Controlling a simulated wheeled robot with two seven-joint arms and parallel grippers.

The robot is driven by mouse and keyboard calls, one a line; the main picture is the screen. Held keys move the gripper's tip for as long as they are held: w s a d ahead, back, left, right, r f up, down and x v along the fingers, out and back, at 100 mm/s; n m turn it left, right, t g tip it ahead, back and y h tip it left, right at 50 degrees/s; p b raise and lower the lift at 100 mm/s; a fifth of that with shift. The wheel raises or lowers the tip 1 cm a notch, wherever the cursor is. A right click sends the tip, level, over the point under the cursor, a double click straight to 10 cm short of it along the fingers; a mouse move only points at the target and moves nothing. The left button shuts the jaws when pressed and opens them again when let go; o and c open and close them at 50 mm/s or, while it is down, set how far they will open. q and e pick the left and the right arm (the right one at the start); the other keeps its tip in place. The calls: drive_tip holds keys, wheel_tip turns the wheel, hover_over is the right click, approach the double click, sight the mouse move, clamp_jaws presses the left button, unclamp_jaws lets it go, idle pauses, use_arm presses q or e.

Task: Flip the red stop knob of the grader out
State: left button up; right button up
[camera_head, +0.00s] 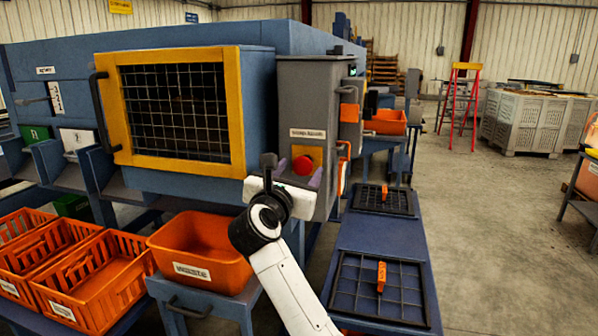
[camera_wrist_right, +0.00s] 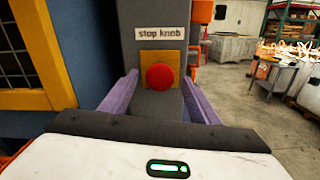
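The red stop knob (camera_head: 302,165) sits on a yellow plate on the front of the grey control column (camera_head: 307,100), below a label. In the right wrist view the knob (camera_wrist_right: 160,76) is round, under a label (camera_wrist_right: 162,33) reading "stop knob". My right gripper (camera_head: 294,178) is just in front of and below the knob. Its two purple fingers (camera_wrist_right: 160,95) are spread wide, one on each side of the knob in the wrist view, with nothing between them that they touch. Whether the fingertips reach the knob's depth cannot be told. My left gripper is not in view.
A yellow-framed mesh door (camera_head: 122,110) stands left of the column. An orange bin (camera_head: 190,240) and several orange crates (camera_head: 95,290) stand below left. A blue bench (camera_head: 380,240) with black grids lies to the right. Open floor (camera_head: 490,220) extends at far right.

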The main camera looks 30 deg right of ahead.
drive_tip(key=b+v, duration=0.1)
drive_tip(key=v, duration=0.9)
drive_tip(key=shift+b, duration=0.3)
drive_tip(key=shift+s, duration=0.15)
